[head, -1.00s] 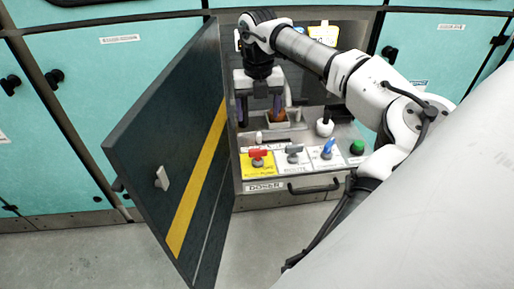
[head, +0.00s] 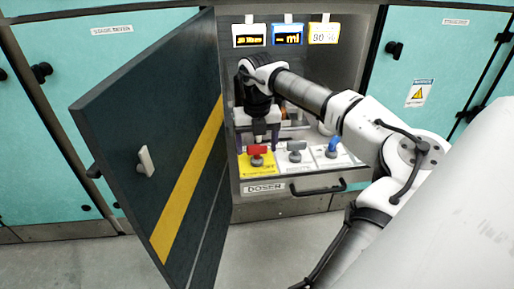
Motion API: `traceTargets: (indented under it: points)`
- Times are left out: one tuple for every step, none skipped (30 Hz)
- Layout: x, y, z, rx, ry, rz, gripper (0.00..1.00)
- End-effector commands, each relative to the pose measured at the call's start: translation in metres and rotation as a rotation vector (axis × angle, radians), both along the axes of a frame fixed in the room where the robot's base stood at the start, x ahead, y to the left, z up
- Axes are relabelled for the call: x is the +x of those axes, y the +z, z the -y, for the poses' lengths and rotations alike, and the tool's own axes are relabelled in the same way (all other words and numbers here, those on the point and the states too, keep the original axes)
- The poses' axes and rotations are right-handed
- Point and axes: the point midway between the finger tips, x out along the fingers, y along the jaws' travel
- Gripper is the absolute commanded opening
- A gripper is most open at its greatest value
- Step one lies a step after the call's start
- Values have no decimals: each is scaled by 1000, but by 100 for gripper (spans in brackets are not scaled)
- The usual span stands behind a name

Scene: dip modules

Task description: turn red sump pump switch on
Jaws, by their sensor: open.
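The red switch (head: 257,151) stands on a yellow plate (head: 258,168) at the left end of the panel inside the open cabinet. My gripper (head: 260,139) points down just above and behind the red switch. Its fingers look apart and hold nothing that I can see. Whether a finger touches the switch I cannot tell.
A grey switch (head: 295,149) and a blue switch (head: 333,146) sit to the right on white plates. The open dark door (head: 160,150) stands close on the left. A drawer handle (head: 318,187) juts out below. Small displays (head: 288,34) hang at the top.

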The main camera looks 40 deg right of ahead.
Motion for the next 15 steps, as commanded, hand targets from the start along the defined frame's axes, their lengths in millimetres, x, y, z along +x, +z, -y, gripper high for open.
traceTargets:
  points:
    - [0,0,0,0,0,0,73]
    - [0,1,0,0,0,0,73]
    - [0,1,0,0,0,0,73]
    - [0,1,0,0,0,0,73]
    - [0,1,0,0,0,0,73]
    - [0,1,0,0,0,0,69]
    - [0,1,0,0,0,0,65]
    - [0,1,0,0,0,0,61]
    - [0,1,0,0,0,0,56]
    - [0,1,0,0,0,0,52]
    - [0,1,0,0,0,0,48]
    - [0,1,0,0,0,0,43]
    - [0,1,0,0,0,0,39]
    - [0,1,0,0,0,0,35]
    - [0,1,0,0,0,0,30]
